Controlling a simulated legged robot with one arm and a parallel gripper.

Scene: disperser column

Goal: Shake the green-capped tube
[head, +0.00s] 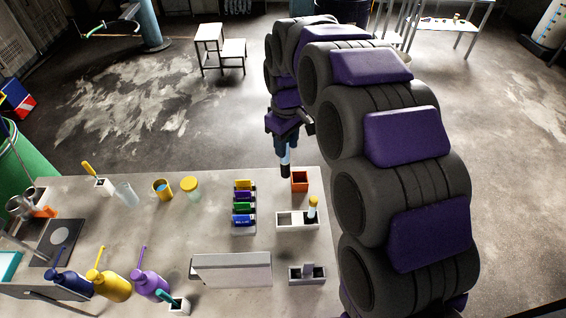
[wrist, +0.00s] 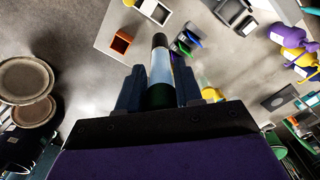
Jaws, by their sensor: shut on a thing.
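My gripper (head: 287,138) is shut on the green-capped tube (head: 285,158) and holds it in the air near the far edge of the table. In the wrist view the tube (wrist: 160,68) stands out between my two fingers (wrist: 159,88). Its green part lies close to the palm, partly hidden by the gripper, its middle is pale blue-white, and its outer end is dark. In the head view the dark end points down, and the green part cannot be made out.
Below are an orange-brown box (head: 299,182), a white holder (head: 284,219) with a yellow-topped tube (head: 312,207), and a row of coloured items (head: 243,208). Jars and a beaker (head: 126,195) stand left. Squeeze bottles (head: 108,287) stand at the front left.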

